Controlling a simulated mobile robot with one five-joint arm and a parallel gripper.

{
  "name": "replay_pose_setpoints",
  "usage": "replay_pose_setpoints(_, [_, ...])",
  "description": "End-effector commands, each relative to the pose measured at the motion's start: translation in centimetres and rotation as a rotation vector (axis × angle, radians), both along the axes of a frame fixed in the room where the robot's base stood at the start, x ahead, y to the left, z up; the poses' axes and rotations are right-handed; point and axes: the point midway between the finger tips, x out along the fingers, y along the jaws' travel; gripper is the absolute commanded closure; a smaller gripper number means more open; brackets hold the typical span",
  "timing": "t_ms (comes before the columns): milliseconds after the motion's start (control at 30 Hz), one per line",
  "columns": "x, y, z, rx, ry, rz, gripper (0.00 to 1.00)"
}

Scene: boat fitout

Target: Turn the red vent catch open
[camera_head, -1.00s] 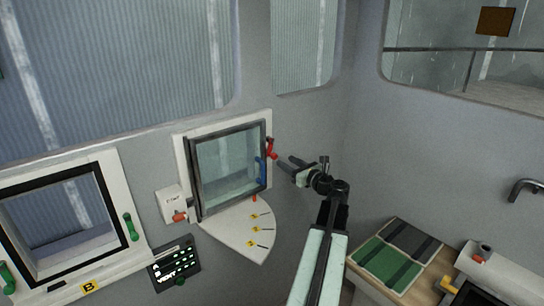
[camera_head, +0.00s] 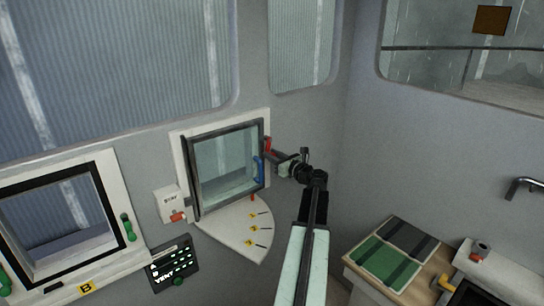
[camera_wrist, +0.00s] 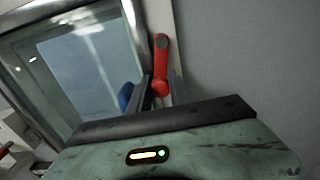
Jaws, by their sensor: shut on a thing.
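The red vent catch (camera_head: 267,143) sits on the right side of the framed vent window (camera_head: 226,165). In the wrist view the catch (camera_wrist: 161,62) is a red lever that stands nearly upright along the frame, with a dark pivot at its top. My gripper (camera_head: 272,155) is at the catch, and its fingers partly hide it. In the wrist view my gripper (camera_wrist: 161,90) has one finger on each side of the catch's lower end and is shut on it. The blue handle (camera_head: 259,169) is just left of the fingers.
A pale fan-shaped plate (camera_head: 232,228) with yellow marks is below the window. A white box with a red knob (camera_head: 172,205) is at its left. A second window with green handles (camera_head: 128,228) is farther left. A counter with a green mat (camera_head: 385,262) is at the lower right.

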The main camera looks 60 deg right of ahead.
Motion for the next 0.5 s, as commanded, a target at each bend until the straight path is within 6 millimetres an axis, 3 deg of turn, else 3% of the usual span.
replay_pose_setpoints(233, [-0.3, -1.1, -0.2, -0.211, 0.071, 0.001, 1.0])
replay_pose_setpoints(500, [-0.4, -1.2, -0.2, -0.247, 0.083, 0.001, 1.0])
